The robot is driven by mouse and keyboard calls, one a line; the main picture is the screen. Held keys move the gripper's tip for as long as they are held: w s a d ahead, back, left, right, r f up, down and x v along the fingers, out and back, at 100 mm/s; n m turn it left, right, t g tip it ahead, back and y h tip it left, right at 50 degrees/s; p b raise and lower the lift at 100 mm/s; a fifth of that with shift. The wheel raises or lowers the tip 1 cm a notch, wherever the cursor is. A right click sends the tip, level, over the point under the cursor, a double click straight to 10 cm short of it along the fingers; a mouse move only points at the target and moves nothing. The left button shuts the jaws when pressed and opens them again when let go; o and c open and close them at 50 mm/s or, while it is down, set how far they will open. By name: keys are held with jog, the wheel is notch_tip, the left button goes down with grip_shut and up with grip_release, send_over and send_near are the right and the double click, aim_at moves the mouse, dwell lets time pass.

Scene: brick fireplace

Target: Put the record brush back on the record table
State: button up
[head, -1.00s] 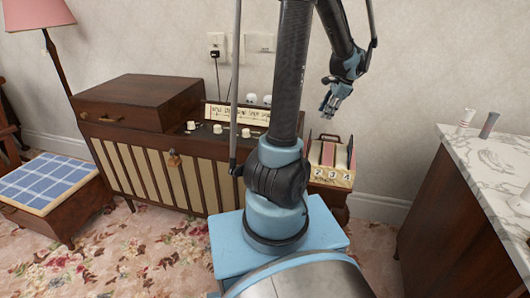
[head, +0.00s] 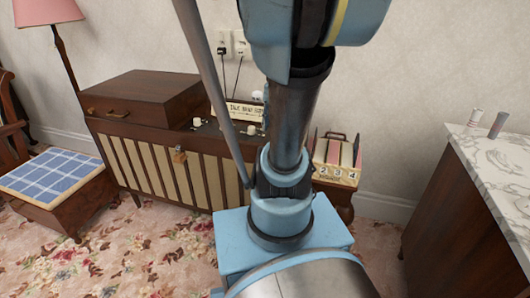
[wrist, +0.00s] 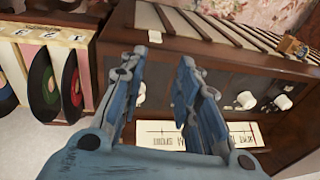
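I cannot pick out the record brush with certainty. A small brown block (head: 180,156) sits at the top front edge of the radio cabinet; it also shows at the right edge of the wrist view (wrist: 292,47), too small to identify. The record table (head: 343,199) is the small dark wooden stand right of the cabinet. In the head view my arm hides the gripper.
The radio cabinet (head: 152,170) has white knobs (wrist: 246,100) and a paper dial (wrist: 210,137). A raised wooden lid box (head: 140,97) stands at its left. A marble-topped counter (head: 480,155) with two small cylinders is at the right. A checked stool (head: 58,172) is at the left.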

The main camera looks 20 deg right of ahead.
jog(key=s+a+f+n, duration=0.5)
jog(key=s+n, duration=0.1)
jog(key=s, duration=0.2)
jog(key=shift+s+f+n+h, duration=0.3)
jog(key=shift+s+n+h, duration=0.05)
jog(key=shift+n+h, duration=0.05)
dwell(0.9)
